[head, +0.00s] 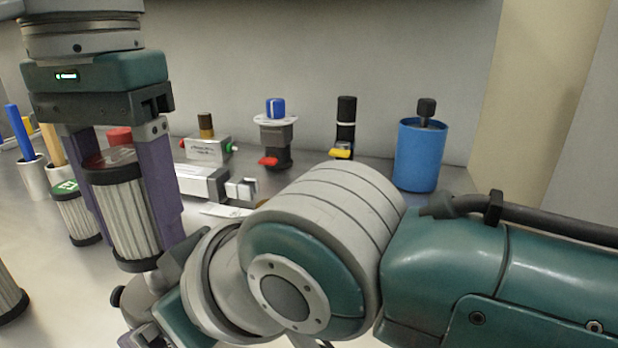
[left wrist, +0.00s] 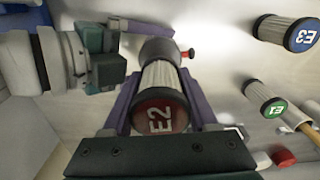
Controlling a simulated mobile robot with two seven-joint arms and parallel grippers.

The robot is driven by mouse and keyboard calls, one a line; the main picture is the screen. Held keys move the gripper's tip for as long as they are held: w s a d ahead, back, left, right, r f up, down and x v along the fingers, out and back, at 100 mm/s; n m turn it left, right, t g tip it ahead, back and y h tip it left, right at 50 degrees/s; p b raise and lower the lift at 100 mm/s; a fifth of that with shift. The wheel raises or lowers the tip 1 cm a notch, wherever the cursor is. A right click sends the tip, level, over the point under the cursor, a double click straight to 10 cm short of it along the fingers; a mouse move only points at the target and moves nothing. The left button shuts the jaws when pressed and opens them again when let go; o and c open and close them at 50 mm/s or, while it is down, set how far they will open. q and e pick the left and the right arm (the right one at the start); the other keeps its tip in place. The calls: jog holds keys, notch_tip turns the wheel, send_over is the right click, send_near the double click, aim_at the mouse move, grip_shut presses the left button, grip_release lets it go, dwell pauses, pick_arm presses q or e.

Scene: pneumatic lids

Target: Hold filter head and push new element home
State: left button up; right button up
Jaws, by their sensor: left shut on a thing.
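My left gripper (head: 130,215) points down and is shut on a pleated filter element with a red cap (head: 125,212). In the left wrist view the cap of this element (left wrist: 160,113) reads E2, and the gripper's fingers lie on both sides of it. The grey filter head (left wrist: 160,50), with a small red knob at its side, is directly beyond the element's far end. I cannot tell whether they touch or how deep the element sits. A purple finger of my right gripper (left wrist: 145,26) lies beside the head. Its grip is mostly hidden.
Elements E1 (head: 77,212) and E3 (left wrist: 285,33) stand on the grey bench. Behind my right arm are a silver valve block (head: 208,147), a blue-knobbed regulator (head: 277,135), a black-topped unit (head: 345,130) and a blue canister (head: 420,155). Pen cups (head: 33,178) stand at left.

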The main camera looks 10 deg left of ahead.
aim_at(120, 156)
pick_arm(q)
jog(key=shift+f, duration=1.9)
jog(key=o, duration=1.4)
jog(key=shift+d, duration=0.1)
jog(key=shift+o, duration=0.2)
jog(key=shift+d+r, duration=0.15)
jog(key=shift+r, duration=0.3)
pick_arm(e)
jog(key=shift+s, duration=0.1)
pick_arm(q)
jog(key=shift+r, duration=2.65)
pick_arm(e)
jog(key=shift+f, duration=0.1)
pick_arm(q)
jog(key=shift+r, duration=0.4)
jog(key=shift+a, duration=0.2)
